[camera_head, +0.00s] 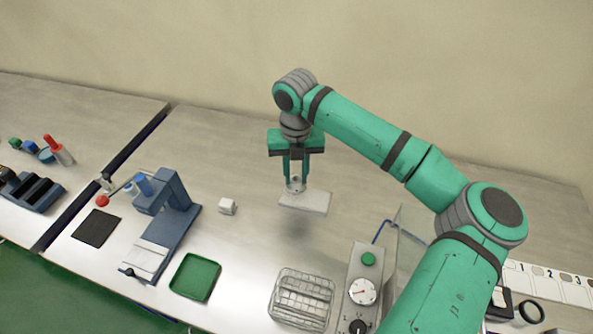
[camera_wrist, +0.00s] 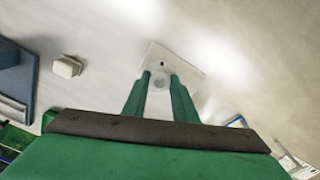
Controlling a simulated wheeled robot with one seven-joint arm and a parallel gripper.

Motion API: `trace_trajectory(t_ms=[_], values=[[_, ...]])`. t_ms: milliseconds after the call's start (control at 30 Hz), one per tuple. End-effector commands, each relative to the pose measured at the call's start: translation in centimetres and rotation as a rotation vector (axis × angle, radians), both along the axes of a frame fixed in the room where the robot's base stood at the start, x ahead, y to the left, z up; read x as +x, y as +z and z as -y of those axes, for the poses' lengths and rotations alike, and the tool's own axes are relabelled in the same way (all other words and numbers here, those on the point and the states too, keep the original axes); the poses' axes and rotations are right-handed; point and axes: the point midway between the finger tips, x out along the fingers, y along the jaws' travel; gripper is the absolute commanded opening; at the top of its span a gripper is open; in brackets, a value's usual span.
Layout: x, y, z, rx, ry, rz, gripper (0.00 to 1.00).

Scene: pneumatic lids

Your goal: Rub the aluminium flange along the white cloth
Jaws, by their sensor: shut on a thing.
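My gripper (camera_head: 297,181) is shut on a small light-grey round piece, the aluminium flange (camera_head: 295,186). The fingers point down and the flange sits between their tips, partly hidden by them. I cannot tell whether the flange touches the cloth.
A small white block (camera_head: 227,206) lies left of the cloth. A blue lever press (camera_head: 178,215) and a green tray (camera_head: 196,277) stand further left. A wire basket (camera_head: 302,299) and a gauge panel (camera_head: 362,291) are in front. The bench behind the cloth is clear.

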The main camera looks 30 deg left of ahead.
Motion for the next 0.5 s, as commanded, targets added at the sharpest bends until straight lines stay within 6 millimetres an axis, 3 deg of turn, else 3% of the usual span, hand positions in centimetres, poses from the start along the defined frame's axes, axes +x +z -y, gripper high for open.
trace_trajectory(t_ms=[500], values=[[-0.3,-2.6,-0.5,-0.001,0.009,0.001,0.00]])
